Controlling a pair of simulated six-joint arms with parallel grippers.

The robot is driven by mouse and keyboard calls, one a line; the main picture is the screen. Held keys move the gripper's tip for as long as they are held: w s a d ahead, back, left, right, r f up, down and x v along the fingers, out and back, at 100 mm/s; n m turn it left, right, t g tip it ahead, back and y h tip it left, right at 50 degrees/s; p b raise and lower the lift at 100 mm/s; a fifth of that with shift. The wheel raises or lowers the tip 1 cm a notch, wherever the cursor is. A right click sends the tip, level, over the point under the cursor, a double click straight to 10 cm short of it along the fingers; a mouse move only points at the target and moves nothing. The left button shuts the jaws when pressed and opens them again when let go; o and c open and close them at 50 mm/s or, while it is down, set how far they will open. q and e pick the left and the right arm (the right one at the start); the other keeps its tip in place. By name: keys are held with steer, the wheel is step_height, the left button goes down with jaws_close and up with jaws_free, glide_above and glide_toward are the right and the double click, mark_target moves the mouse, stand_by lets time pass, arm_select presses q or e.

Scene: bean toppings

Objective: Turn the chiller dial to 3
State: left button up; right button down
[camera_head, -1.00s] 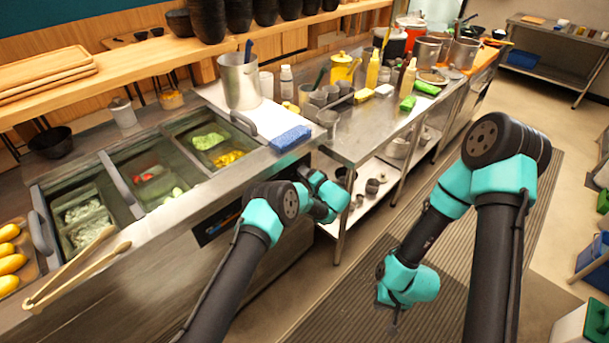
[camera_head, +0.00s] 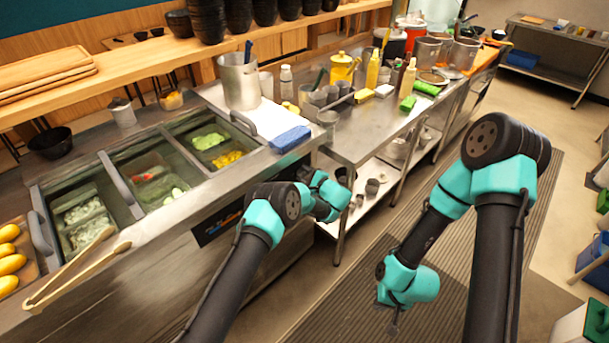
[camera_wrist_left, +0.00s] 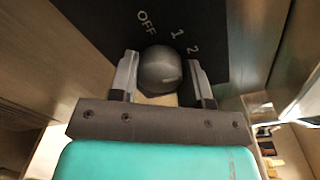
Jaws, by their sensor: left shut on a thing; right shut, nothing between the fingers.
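The chiller dial (camera_wrist_left: 160,68) is a dark round knob on a black panel (camera_wrist_left: 100,22) in the left wrist view. White marks OFF, 1 and 2 run around its upper side; no 3 is visible, and I cannot tell which mark the knob points to. My left gripper (camera_wrist_left: 161,78) is shut on the dial, one finger on each side. In the head view the panel (camera_head: 212,228) shows partly on the counter's front, and my left arm hides the dial and fingers. My right gripper (camera_head: 394,322) is shut and empty, low over the floor mat.
The chilled counter holds topping bins (camera_head: 85,215) and wooden tongs (camera_head: 75,270). A blue sponge (camera_head: 290,138) and a metal pot (camera_head: 240,82) stand near its right end. A steel table (camera_head: 360,130) with bottles and cups adjoins it. The striped mat (camera_head: 345,300) is clear.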

arm_select(q)
steer(key=m, duration=0.3)
steer(key=shift+m, duration=2.2)
steer(key=o, duration=0.9)
steer(key=v, duration=1.7)
steer(key=shift+d, duration=0.35)
